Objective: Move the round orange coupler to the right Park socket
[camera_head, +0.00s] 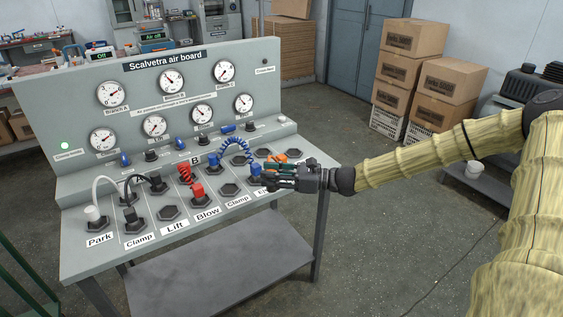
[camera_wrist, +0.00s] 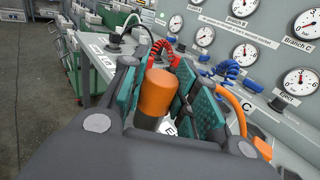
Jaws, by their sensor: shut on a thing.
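In the wrist view the round orange coupler (camera_wrist: 157,92) stands between the two teal finger pads of my gripper (camera_wrist: 155,100), its lower end hidden low between the fingers. In the head view my gripper (camera_head: 270,174) reaches in from the right over the right part of the board's sloping deck, and its fingers hide most of the coupler. An orange hose (camera_wrist: 232,103) curves just right of the fingers. Whether the coupler's end is in a socket or lifted clear cannot be told. The only readable Park label (camera_head: 99,239) is at the far left; no right Park socket can be made out.
A blue coiled hose (camera_head: 236,147) with a blue plug stands just left of my gripper. Red (camera_head: 190,182), black (camera_head: 130,214) and white (camera_head: 93,214) plugs stand further left. The gauge panel (camera_head: 180,90) rises behind the deck.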

